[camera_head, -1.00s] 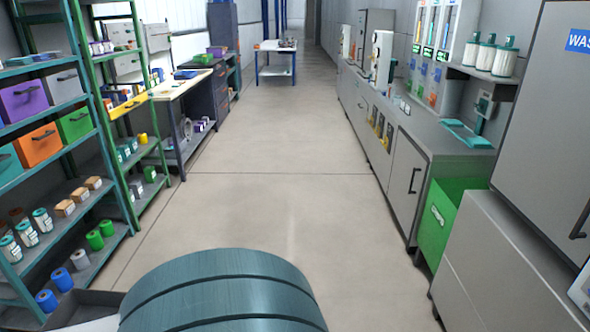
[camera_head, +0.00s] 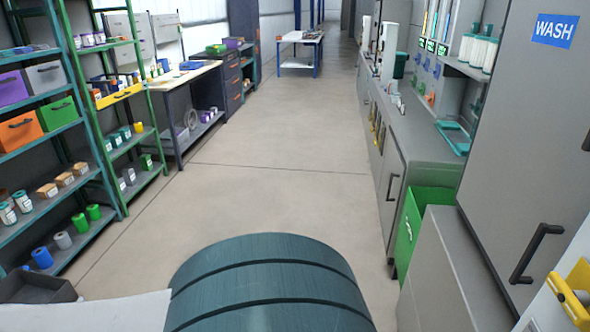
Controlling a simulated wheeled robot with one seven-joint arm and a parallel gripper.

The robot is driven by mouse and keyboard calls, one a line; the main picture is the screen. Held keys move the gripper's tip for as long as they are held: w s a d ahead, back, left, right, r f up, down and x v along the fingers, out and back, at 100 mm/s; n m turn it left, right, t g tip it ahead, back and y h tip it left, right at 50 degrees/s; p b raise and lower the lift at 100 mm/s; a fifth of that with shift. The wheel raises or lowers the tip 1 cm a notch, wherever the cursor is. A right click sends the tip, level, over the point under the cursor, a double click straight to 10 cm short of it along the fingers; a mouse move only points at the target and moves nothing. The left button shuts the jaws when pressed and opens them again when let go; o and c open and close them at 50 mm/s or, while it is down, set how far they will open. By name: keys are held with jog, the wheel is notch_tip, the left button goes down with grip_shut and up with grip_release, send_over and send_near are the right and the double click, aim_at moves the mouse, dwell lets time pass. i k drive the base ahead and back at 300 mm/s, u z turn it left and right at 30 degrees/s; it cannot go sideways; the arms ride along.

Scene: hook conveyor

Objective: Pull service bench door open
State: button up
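The grey service bench (camera_head: 420,143) runs along the right side of the aisle. Its near door (camera_head: 391,192) looks shut, with a dark upright bar handle (camera_head: 393,188) on its front face. I see this face at a steep angle. My gripper is not in view. No gripper finger shows near the handle.
A green bin (camera_head: 413,228) stands just in front of the bench's near end. A tall grey WASH cabinet (camera_head: 500,150) with black handles is at right. Shelves (camera_head: 75,150) line the left. The aisle floor (camera_head: 265,190) is clear.

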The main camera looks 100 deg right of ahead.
aim_at(395, 166)
jog(key=k, duration=0.25)
jog(key=z, duration=4.05)
jog(key=i, duration=1.05)
jog(key=u, duration=0.75)
jog(key=i, duration=1.7)
jog(key=z, duration=1.1)
jog(key=i, duration=0.45)
jog(key=z, duration=0.35)
